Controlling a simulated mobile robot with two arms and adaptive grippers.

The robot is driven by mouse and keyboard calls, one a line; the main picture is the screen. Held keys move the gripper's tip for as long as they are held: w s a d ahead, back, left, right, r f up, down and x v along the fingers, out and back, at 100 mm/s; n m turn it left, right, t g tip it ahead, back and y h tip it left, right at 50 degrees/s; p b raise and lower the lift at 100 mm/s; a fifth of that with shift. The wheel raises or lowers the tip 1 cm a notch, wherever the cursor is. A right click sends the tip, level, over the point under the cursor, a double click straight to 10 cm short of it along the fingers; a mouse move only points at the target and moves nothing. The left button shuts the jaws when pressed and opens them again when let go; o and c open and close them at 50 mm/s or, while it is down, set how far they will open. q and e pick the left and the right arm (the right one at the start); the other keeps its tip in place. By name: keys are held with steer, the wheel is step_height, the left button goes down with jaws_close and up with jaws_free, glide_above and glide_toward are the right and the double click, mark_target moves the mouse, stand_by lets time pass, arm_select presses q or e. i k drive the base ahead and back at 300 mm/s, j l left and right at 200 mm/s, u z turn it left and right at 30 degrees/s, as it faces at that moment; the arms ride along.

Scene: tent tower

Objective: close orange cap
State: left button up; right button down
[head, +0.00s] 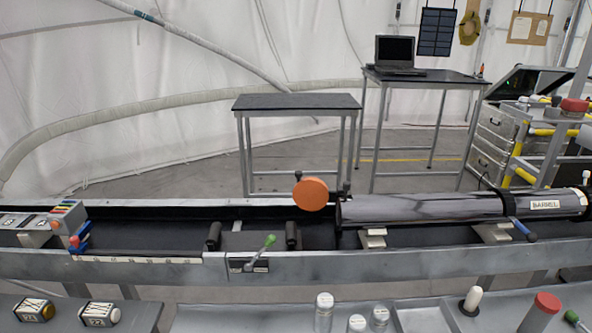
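The orange cap (311,194) is a round disc just left of the near-left end of the grey barrel (420,208). It stands roughly upright, with its orange face toward me and a small dark knob at its top left. It appears swung out to the side of the barrel's dark end ring (339,213). The barrel lies on its side on pale supports in the long trough and carries a "BARREL" label. The barrel's opening faces left and I cannot see into it. Neither of my grippers shows in the head view.
The grey trough rail (150,268) runs across the front. A green-knobbed lever (262,252) and two dark rollers stand left of the barrel. A blue-handled lever (524,230) is at its right. Several bottles stand on the front bench (250,316). A table (297,103) stands behind.

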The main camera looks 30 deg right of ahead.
mark_target(310, 194)
steer(key=z, duration=1.05)
steer(key=k+z, duration=0.15)
